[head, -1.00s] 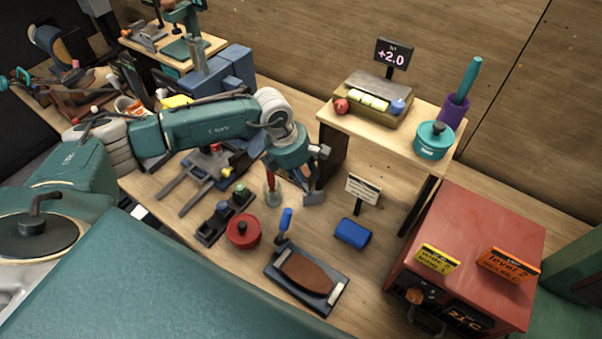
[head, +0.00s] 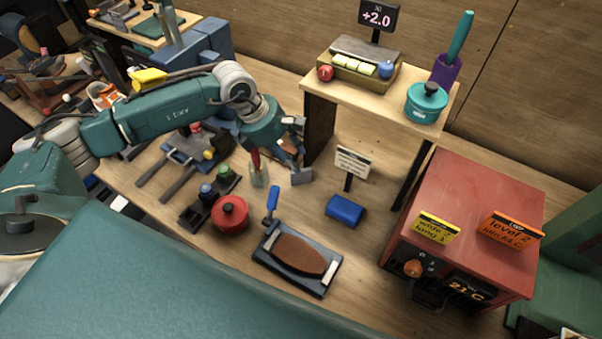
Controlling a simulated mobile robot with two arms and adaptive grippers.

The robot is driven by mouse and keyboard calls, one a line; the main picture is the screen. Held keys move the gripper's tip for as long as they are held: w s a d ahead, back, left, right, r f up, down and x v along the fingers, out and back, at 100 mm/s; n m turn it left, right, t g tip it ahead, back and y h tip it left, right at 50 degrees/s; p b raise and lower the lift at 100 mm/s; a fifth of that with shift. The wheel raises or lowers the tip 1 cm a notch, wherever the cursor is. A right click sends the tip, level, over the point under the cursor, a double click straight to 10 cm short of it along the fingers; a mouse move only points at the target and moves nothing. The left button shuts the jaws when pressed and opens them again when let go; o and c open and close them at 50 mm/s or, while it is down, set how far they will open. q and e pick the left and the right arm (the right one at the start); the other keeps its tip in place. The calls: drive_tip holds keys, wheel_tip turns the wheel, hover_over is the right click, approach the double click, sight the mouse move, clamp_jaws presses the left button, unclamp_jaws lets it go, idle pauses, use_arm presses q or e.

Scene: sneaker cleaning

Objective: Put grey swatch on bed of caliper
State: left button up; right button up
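My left gripper (head: 293,150) hangs over the middle of the bench, left of the small white sign, beside a jar with a red handle (head: 257,172). A small flat grey piece (head: 301,176) shows right under its fingers. I cannot tell whether this is the grey swatch or a fingertip, nor whether the fingers hold anything. No caliper is clearly recognisable. A dark-blue device with two grey rails (head: 185,160) lies left of the gripper, partly under my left arm. My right gripper is not in view.
A red pot (head: 230,215), a dark tray with a brown sole (head: 298,255) and a blue block (head: 345,210) stand nearby. A raised shelf (head: 385,105) holds a box, and a "+2.0" display (head: 377,16) is above it. A red oven (head: 465,210) stands at the right.

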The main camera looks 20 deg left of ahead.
sight(301, 176)
use_arm(q)
drive_tip(key=shift+w+d+f+p, duration=0.1)
drive_tip(key=shift+d+f+p, duration=0.1)
drive_tip(key=shift+f+p, duration=0.25)
drive_tip(key=p+x, duration=0.2)
drive_tip(key=x, duration=0.2)
drive_tip(key=shift+f, duration=0.35)
drive_tip(key=shift+d+f, duration=0.1)
drive_tip(key=shift+f, duration=0.1)
clamp_jaws()
